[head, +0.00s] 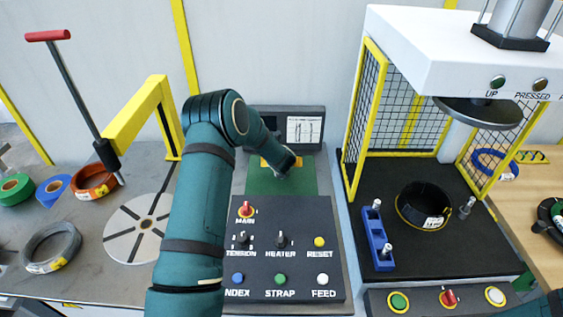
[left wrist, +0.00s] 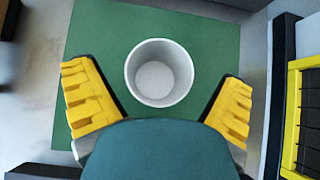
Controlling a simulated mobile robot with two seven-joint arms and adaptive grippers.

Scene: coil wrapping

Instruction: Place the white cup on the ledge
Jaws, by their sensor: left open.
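The white cup (left wrist: 160,72) stands upright on a green mat (left wrist: 205,38) in the left wrist view, and looks empty. My left gripper (left wrist: 156,80) is open above it, with one yellow-padded finger to either side; the cup appears apart from both fingers. In the head view my left gripper (head: 277,162) is over the green mat (head: 290,186) behind the control panel. I cannot make out the cup there; the gripper and arm seem to hide it. Which surface is the ledge is not clear. My right gripper is out of view.
The button panel (head: 290,262) is in front of the mat, and a dark box with a paper label (head: 304,130) is behind it. The caged press (head: 420,180) rises close on the right. A yellow post (head: 142,115) and several coils (head: 50,247) are on the left.

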